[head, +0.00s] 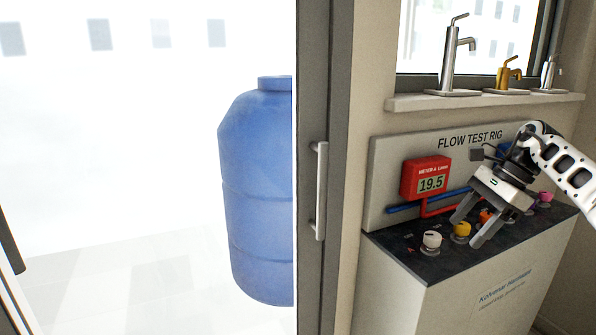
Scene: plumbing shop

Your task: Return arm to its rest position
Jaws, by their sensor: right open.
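My right gripper (476,228) is in front of the flow test rig (385,180), above its dark top with coloured knobs. A white knob (432,240) stands left of the fingers. A yellow knob (461,230) shows between the fingertips. An orange knob (486,215) is partly hidden by the gripper. A pink knob (545,198) stands to the right. Whether the fingers touch any knob I cannot tell. My left gripper is not in view.
A red meter (427,178) reading 19.5 is on the rig's panel, with red and blue pipes below. Several taps, one a tall chrome tap (453,55), stand on the sill (480,101) above. A door handle (320,190) is left of the rig. A blue barrel (258,190) stands beyond glass.

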